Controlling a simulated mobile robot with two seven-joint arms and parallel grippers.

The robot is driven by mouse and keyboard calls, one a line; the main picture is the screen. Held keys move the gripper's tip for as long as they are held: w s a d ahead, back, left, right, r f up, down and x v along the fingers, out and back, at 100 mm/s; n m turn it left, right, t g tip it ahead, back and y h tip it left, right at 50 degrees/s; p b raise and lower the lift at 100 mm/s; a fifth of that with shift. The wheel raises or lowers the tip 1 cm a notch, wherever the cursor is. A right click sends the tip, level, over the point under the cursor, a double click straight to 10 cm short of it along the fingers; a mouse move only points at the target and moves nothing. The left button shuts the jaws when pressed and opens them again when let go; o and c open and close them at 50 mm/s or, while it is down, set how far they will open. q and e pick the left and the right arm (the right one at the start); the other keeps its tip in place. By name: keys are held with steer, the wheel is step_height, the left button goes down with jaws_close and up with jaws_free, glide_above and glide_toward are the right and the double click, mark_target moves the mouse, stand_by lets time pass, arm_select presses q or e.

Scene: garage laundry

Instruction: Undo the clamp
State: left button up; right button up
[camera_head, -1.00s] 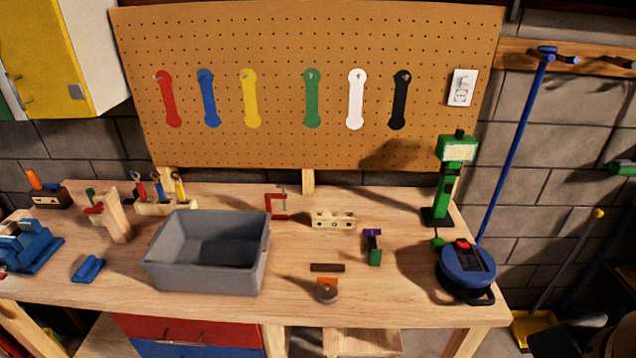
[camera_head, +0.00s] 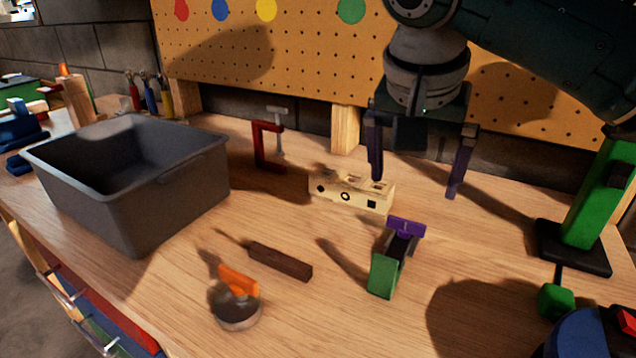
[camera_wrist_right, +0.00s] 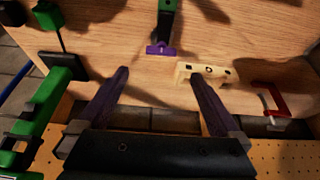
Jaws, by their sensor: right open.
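A red C-shaped clamp (camera_head: 262,148) with a grey screw and T-bar stands at the back of the workbench; it also shows in the right wrist view (camera_wrist_right: 272,98). A green block-like item (camera_head: 384,274) with a purple bar (camera_head: 407,227) stands nearer the front; I cannot tell whether it is a clamp too. My right gripper (camera_head: 414,188) is open and empty above the bench, to the right of the red clamp and behind the purple bar. In the right wrist view its two fingers (camera_wrist_right: 160,76) are wide apart. My left gripper is not in view.
A cream block with holes (camera_head: 350,191) lies between the red clamp and my right gripper. A grey bin (camera_head: 185,195) is at left. A dark brown tool (camera_head: 280,262) and an orange-handled round item (camera_head: 237,300) lie in front. A green stand (camera_head: 590,205) rises at right.

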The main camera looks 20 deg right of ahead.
mark_target(407, 220)
steer(key=b+x, duration=0.1)
steer(key=x, duration=0.7)
steer(key=shift+w+f+b, duration=0.2)
steer(key=shift+f+b, duration=0.2)
steer(key=shift+w+d+f, duration=0.15)
steer(key=shift+d+f, duration=0.1)
steer(key=shift+f, duration=0.25)
